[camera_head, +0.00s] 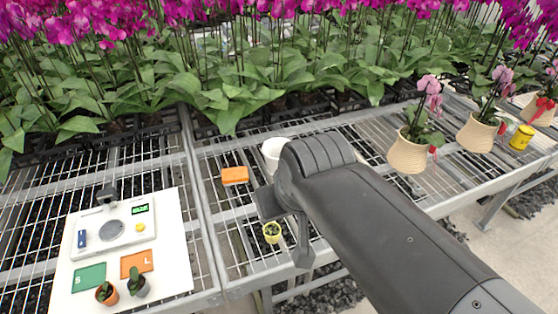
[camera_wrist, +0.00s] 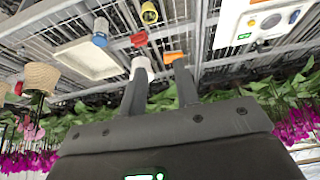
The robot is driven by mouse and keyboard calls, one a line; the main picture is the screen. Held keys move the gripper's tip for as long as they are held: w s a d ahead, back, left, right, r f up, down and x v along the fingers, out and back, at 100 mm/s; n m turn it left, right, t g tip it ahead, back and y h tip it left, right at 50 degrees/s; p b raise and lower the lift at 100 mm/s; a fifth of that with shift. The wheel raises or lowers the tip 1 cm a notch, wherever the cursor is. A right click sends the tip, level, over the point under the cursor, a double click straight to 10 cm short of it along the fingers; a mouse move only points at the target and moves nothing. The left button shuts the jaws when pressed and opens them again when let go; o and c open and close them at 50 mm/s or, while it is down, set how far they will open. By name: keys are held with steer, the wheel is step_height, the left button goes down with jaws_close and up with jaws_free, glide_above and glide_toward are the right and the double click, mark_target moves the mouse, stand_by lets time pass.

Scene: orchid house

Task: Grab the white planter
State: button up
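The white planter (camera_head: 272,153) stands on the wire bench in the head view, partly hidden behind my arm. In the wrist view the white planter (camera_wrist: 141,64) shows just beyond the tip of the left finger, which covers its lower part. My gripper (camera_head: 286,228) points down over the bench on the near side of the planter. In the wrist view my gripper (camera_wrist: 160,74) has its two fingers apart with nothing held between them. I cannot tell the exact gap between finger and planter.
An orange block (camera_head: 235,176) and a small yellow pot (camera_head: 272,232) are close to my gripper. A red object (camera_wrist: 139,38), a blue object (camera_wrist: 100,33) and a white tray (camera_wrist: 88,60) show in the wrist view. A scale (camera_head: 113,231) lies left; woven pots (camera_head: 407,154) stand right; orchids fill the back.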

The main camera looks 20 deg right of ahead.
steer(key=n+g+h, duration=0.1)
steer(key=n+g, duration=0.2)
steer(key=g, duration=0.2)
glide_above(268, 158)
steer(key=a, duration=0.1)
step_height(268, 158, down, 19)
steer(key=f, duration=0.3)
steer(key=d+f, duration=0.1)
steer(key=f, duration=0.3)
steer(key=w+f, duration=0.1)
steer(key=f, duration=0.3)
steer(key=shift+d+f, duration=0.1)
steer(key=shift+d, duration=0.05)
jaws_close()
steer(key=shift+h, duration=0.3)
